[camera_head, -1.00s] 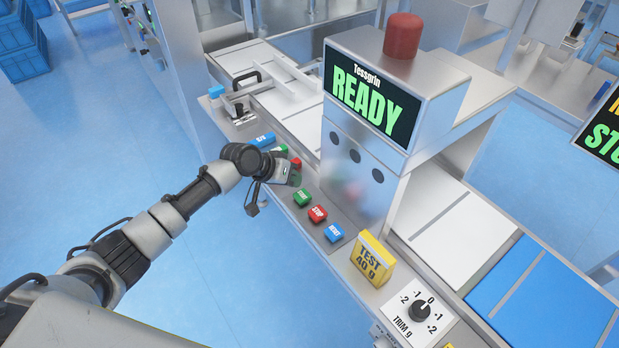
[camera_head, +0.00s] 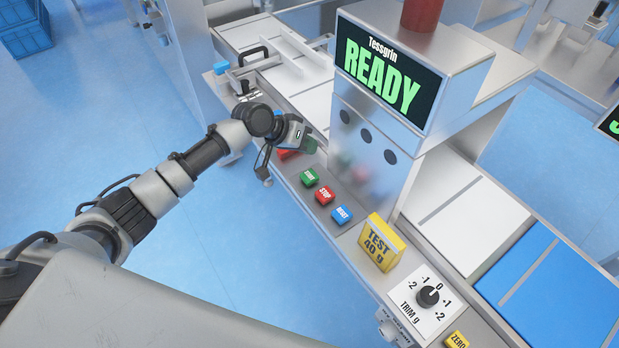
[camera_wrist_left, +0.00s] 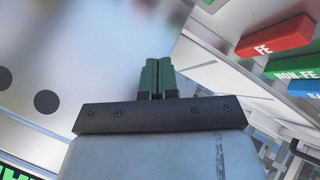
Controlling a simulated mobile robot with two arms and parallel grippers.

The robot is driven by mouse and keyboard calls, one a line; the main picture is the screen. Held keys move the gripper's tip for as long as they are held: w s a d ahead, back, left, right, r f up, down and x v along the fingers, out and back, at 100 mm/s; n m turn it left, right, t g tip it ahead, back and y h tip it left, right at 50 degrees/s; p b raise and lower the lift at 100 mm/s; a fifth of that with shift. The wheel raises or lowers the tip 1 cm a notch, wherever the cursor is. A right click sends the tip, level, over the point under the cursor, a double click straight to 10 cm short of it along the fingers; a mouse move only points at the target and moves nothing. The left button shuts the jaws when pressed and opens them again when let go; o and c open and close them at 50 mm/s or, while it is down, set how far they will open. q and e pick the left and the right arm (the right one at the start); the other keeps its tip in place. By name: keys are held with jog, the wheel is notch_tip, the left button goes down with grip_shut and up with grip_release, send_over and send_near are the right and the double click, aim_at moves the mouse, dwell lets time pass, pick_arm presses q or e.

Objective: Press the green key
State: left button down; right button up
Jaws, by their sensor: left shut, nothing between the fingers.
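A green key (camera_head: 309,178) sits on the front ledge of the machine, at the left end of a row with a red STOP key (camera_head: 325,195) and a blue RESET key (camera_head: 341,214). My left gripper (camera_head: 309,146), with green fingertips, is above the ledge, behind and left of that green key and apart from it. In the left wrist view its fingers (camera_wrist_left: 157,62) are shut and empty. That view also shows a second green key (camera_wrist_left: 292,67) marked NON-FE, between a red key (camera_wrist_left: 275,38) and a blue key (camera_wrist_left: 300,90). My right gripper is out of view.
The machine's screen (camera_head: 388,75) reads READY. A yellow TEST 40 g block (camera_head: 382,243) and a trim dial (camera_head: 427,296) stand further right along the ledge. A pale conveyor (camera_head: 437,215) runs behind. Open blue floor (camera_head: 190,270) lies in front.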

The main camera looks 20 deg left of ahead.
aim_at(308, 174)
pick_arm(q)
notch_tip(308, 174, down, 6)
jog(key=b, duration=0.4)
jog(key=shift+f+b, duration=0.15)
jog(key=shift+b, duration=0.15)
jog(key=shift+f, duration=0.3)
dwell(0.4)
dwell(0.9)
jog(key=shift+f+b, duration=0.3)
jog(key=shift+f, duration=0.05)
jog(key=shift+f+b, duration=0.3)
jog(key=shift+f, duration=0.3)
dwell(0.5)
jog(key=shift+r, duration=0.1)
jog(key=shift+r+p, duration=0.9)
